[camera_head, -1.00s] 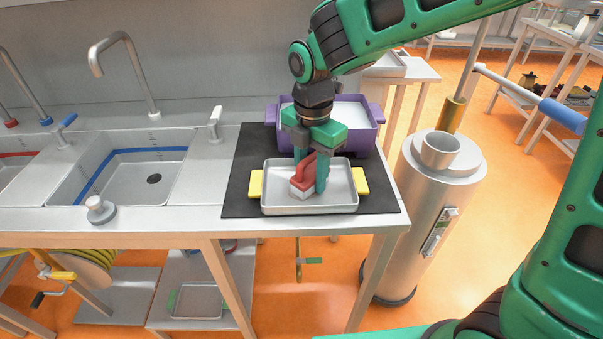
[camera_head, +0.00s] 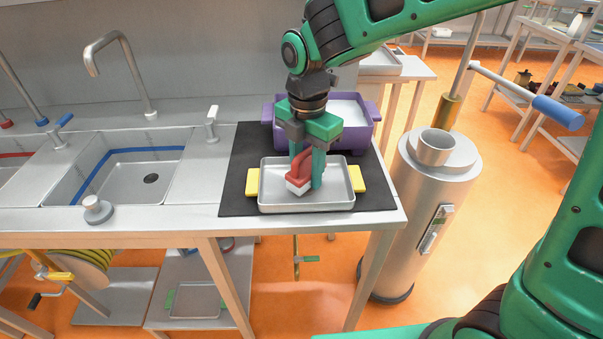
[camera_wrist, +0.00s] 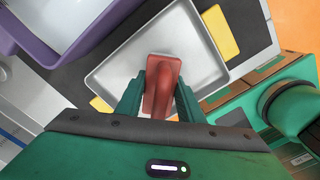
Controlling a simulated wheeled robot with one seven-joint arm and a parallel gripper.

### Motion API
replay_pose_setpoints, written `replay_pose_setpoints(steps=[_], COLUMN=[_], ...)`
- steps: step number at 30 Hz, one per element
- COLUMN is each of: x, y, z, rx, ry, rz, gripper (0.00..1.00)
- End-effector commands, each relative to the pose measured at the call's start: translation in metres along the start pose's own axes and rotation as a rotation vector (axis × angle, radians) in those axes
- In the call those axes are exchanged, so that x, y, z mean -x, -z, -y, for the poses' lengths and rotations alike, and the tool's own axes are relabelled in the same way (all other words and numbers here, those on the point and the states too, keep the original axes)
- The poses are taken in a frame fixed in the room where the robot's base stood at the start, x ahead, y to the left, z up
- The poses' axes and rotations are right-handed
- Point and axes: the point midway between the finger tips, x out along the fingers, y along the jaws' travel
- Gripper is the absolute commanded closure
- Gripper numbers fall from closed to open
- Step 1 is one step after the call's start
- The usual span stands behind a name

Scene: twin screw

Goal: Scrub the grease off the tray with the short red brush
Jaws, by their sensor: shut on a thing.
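A shallow grey metal tray (camera_head: 335,200) with yellow handles lies on a dark mat (camera_head: 235,187) at the right end of the counter. My gripper (camera_head: 306,170) is shut on the short red brush (camera_head: 298,180), its green fingers on either side of the handle. The brush's pale bristle block is down in the tray, left of its middle; I cannot tell whether it touches the floor. In the wrist view the brush (camera_wrist: 161,85) sits between the fingers over the tray (camera_wrist: 130,63). No grease is clearly visible on the tray.
A purple bin (camera_head: 357,140) stands just behind the tray. A sink (camera_head: 130,170) with a blue stripe is to the left. A metal cylinder (camera_head: 415,220) stands right of the counter's edge. A round knob (camera_head: 97,210) sits near the front edge.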

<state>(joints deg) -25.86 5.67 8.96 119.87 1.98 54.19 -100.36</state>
Motion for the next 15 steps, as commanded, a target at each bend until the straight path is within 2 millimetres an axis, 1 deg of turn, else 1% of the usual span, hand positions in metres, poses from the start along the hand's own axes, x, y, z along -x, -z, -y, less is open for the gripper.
replay_pose_setpoints(steps=[1,15], x=[0.011,0.052], y=[0.000,0.003], z=[-0.001,-0.003], rx=[0.001,0.005], ry=[-0.006,-0.006], rz=[0.002,0.002], gripper=[0.90,0.90])
